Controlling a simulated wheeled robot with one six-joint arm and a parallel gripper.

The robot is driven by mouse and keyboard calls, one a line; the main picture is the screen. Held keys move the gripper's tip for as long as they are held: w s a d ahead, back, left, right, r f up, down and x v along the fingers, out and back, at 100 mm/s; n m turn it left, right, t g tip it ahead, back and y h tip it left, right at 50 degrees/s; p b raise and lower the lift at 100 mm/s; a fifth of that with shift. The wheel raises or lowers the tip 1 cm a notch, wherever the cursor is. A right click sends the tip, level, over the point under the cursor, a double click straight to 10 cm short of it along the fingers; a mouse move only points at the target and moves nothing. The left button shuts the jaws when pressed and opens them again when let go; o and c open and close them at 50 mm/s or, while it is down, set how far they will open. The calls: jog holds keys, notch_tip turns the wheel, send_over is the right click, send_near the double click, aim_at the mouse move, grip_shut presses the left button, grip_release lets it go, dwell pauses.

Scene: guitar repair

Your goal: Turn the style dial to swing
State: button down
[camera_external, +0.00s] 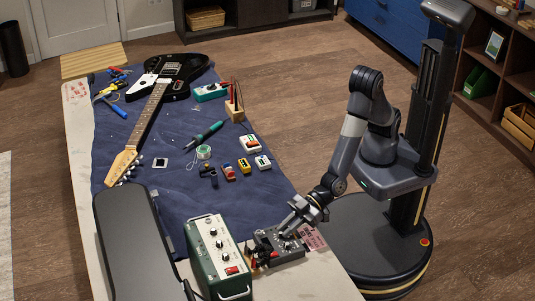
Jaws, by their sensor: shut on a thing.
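A dark grey box with small knobs (265,242) sits at the near end of the workbench, beside the green amplifier unit. It seems to carry the style dial, but the dial and its markings are too small to read. My gripper (286,233) points down and to the left at the top of this box. Its fingers are shut on a small part there, which looks like a knob and is mostly hidden by the fingers. I cannot tell which setting it points to.
The green unit (217,258) with knobs and a red switch stands close left of the box. A pink paper (313,238) lies to its right.

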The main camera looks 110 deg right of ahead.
jog(key=shift+r, duration=0.1)
jog(key=c, duration=1.4)
grip_release()
jog(key=shift+o, duration=0.2)
jog(key=shift+s, duration=0.1)
jog(key=v, duration=1)
jog(key=shift+s, duration=0.3)
jog(key=shift+d, duration=0.1)
jog(key=x, duration=1)
jog(key=shift+w, duration=0.4)
jog(key=shift+s, duration=0.1)
